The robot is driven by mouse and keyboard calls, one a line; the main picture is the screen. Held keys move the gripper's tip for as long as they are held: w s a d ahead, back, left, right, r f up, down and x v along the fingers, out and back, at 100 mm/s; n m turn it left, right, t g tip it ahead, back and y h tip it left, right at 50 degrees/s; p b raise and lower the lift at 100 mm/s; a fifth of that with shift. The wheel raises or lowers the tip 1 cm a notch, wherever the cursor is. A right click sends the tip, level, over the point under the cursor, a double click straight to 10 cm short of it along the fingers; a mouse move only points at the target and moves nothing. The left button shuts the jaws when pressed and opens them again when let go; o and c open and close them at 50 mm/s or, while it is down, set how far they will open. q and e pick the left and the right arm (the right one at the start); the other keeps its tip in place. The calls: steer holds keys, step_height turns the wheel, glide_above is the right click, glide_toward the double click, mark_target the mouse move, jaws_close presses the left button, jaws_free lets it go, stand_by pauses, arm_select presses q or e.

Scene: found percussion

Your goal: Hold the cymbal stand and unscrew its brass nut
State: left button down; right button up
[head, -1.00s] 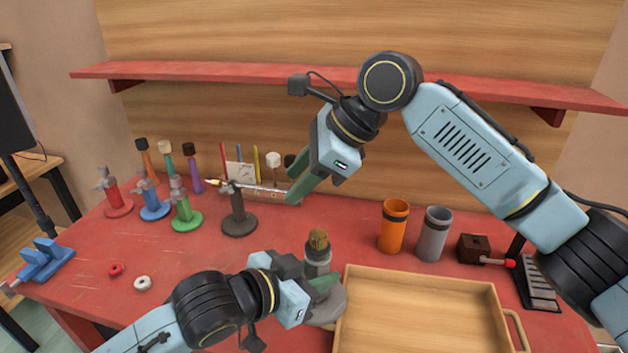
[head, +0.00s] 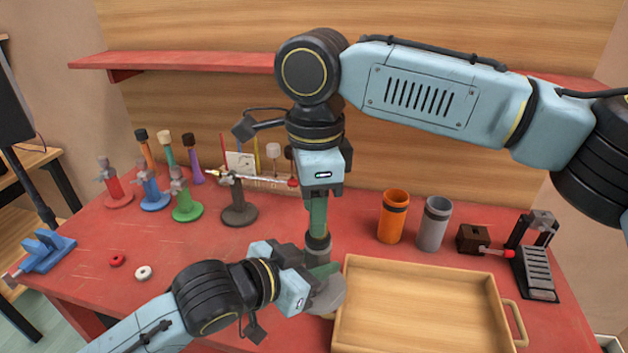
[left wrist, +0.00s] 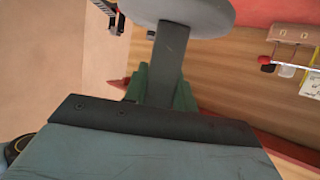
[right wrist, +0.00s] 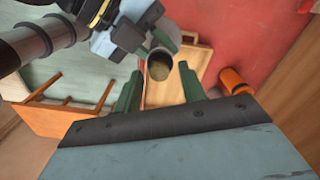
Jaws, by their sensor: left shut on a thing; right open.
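The grey cymbal stand (head: 319,243) is upright at the table's front, beside the tray, with its round base (head: 329,296) below. My left gripper (head: 316,271) is shut on its post, which shows between the green fingers in the left wrist view (left wrist: 168,65). My right gripper (head: 318,228) points straight down over the stand's top, fingers open. In the head view its fingers hide the brass nut. In the right wrist view the brass nut (right wrist: 158,68) shows between the two fingertips; I cannot tell whether they touch it.
A wooden tray (head: 347,318) lies right of the stand. An orange cup (head: 392,218) and a grey cup (head: 432,224) stand behind it, near a dark pedal (head: 537,272). Several coloured stands, including a green one (head: 186,210), are at the left. A red shelf (head: 180,61) runs behind.

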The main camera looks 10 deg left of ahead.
mark_target(318, 261)
steer(key=shift+f, duration=1.25)
